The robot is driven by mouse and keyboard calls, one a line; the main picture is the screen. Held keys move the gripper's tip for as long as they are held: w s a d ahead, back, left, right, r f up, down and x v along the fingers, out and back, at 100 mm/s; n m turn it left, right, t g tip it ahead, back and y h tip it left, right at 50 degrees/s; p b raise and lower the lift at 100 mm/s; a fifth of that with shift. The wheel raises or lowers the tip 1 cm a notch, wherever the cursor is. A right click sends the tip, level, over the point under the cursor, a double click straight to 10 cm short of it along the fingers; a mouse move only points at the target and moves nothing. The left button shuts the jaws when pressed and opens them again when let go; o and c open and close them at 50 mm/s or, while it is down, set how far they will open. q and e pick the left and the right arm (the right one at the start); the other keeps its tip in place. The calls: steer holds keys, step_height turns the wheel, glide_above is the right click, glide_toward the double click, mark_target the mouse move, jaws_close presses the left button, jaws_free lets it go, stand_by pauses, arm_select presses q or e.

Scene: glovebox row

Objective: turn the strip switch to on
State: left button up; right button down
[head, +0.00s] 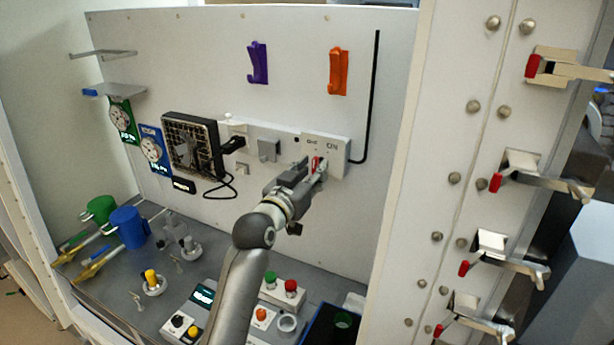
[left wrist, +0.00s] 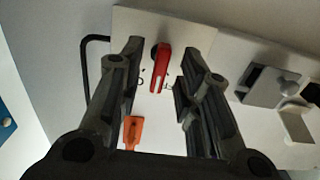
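The strip switch is a white box (head: 340,158) on the back panel with OFF and ON lettering and a red lever (head: 316,163). My left gripper (head: 309,172) is at the front of this box, around the lever. In the left wrist view the red lever (left wrist: 161,68) lies between the two fingers of my left gripper (left wrist: 158,75), with a gap on either side. The gripper is open and holds nothing. The fingers partly hide the lettering, and I cannot tell which setting the lever points to. My right gripper is not in view.
A grey-lidded outlet (head: 268,149) and a black fan (head: 192,145) are left of the switch. A purple hook (head: 257,62) and an orange hook (head: 337,71) hang above. A black rod (head: 373,100) runs close on the right. Buttons, including a red one (head: 291,287), stand below.

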arm_select(q)
steer(key=v, duration=1.2)
steer(key=shift+f, duration=0.1)
